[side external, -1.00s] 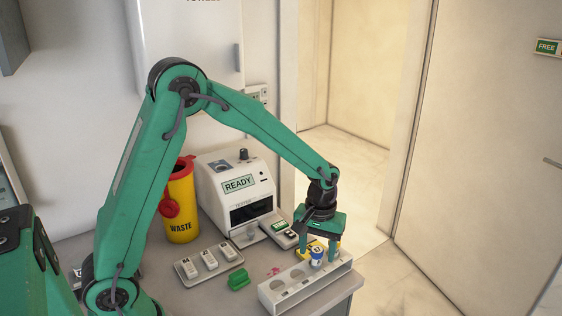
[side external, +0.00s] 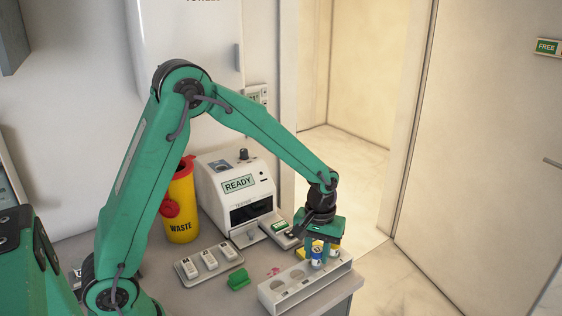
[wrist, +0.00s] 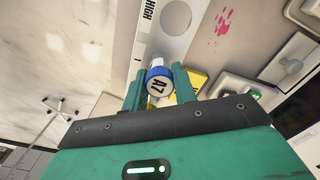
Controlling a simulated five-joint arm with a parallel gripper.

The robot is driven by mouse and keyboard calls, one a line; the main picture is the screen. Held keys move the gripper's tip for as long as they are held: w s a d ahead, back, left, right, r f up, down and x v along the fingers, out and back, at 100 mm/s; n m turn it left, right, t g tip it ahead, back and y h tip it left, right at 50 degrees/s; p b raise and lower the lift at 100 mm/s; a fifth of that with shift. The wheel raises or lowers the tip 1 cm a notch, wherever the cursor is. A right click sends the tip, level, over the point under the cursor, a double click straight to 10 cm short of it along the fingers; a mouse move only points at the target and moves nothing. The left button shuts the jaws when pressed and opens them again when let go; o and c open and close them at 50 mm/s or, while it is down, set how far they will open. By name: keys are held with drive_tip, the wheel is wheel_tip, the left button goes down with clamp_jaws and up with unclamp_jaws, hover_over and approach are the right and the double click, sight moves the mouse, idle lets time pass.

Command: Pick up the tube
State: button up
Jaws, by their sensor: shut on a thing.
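The tube (side external: 317,256) has a blue rim, a pale top and a clear-to-blue body. It stands upright at the right part of the white rack (side external: 272,297). In the wrist view the tube cap (wrist: 157,84) reads "A7" and sits between the green fingers. My gripper (side external: 318,254) points down over the rack and is shut on the tube. In the wrist view my gripper (wrist: 157,90) has one finger on each side of the cap. The tube's lower end is hidden by the rack.
A white machine (side external: 236,190) reading "READY" stands behind, with a yellow waste bin (side external: 181,205) to its left. A yellow item (side external: 335,246) is close behind the tube.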

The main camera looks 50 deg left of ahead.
drive_tip(key=shift+r, duration=0.1)
drive_tip(key=shift+r, duration=0.45)
wheel_tip(320, 180, up, 3)
drive_tip(key=shift+r, duration=0.15)
drive_tip(key=s+d+r, duration=0.6)
drive_tip(key=s+d, duration=0.1)
drive_tip(key=d, duration=0.2)
drive_tip(key=shift+d+r, duration=0.2)
drive_tip(key=shift+r, duration=0.1)
